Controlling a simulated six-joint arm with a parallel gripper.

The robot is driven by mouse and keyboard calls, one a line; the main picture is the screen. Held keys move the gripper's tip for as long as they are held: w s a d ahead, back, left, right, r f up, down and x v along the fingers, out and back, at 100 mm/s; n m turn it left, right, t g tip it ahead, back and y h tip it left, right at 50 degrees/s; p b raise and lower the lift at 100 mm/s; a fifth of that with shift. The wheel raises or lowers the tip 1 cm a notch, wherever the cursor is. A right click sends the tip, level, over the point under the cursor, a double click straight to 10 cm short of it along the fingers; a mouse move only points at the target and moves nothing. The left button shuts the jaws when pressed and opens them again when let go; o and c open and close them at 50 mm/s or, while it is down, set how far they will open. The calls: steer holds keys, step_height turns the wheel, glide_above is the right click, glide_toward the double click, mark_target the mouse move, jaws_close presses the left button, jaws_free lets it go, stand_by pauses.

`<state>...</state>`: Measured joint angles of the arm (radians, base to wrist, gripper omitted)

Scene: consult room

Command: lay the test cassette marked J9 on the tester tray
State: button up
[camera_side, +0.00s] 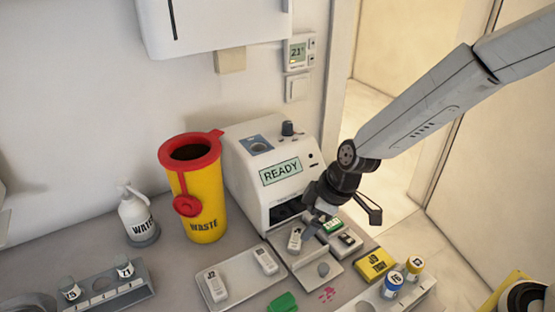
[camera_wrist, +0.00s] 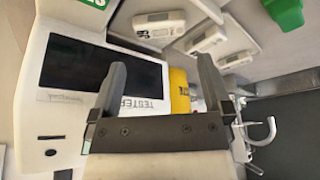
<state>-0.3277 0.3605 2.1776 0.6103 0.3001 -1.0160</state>
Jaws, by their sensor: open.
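In the side view, my gripper (camera_side: 318,214) is low in front of the white tester (camera_side: 262,200), whose screen reads READY. The wrist view shows my gripper (camera_wrist: 162,85) with its two dark fingers wide apart and no cassette between them. A white cassette (camera_side: 295,238) lies by the tester's front, at the upper end of the tester tray (camera_side: 304,268), close to my gripper; its mark is too small to read. Two more white cassettes, J2 (camera_side: 215,286) and an unreadable one (camera_side: 265,260), lie on a grey tray (camera_side: 240,288). A cassette (camera_wrist: 168,22) shows in the wrist view.
A yellow block (camera_side: 375,264) marked J9 TRAY and a rack (camera_side: 378,302) with capped bottles stand at right. Small boxes (camera_side: 347,243) sit right of the tester tray. The yellow waste bin (camera_side: 200,205) and water bottle (camera_side: 138,218) stand left. A green item (camera_side: 283,302) lies in front.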

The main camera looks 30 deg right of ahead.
steer(key=shift+v, duration=2.8)
steer(key=s+d+f+m+h, duration=0.1)
steer(key=s+d+m, duration=0.3)
steer(key=d, duration=0.3)
steer(key=s+d+f+m+h, duration=0.2)
steer(key=s+d+m, duration=0.3)
steer(key=d, duration=0.2)
steer(key=shift+d+f+g, duration=0.25)
steer(key=shift+d+g, duration=0.05)
steer(key=shift+d, duration=0.1)
steer(key=shift+c, duration=0.2)
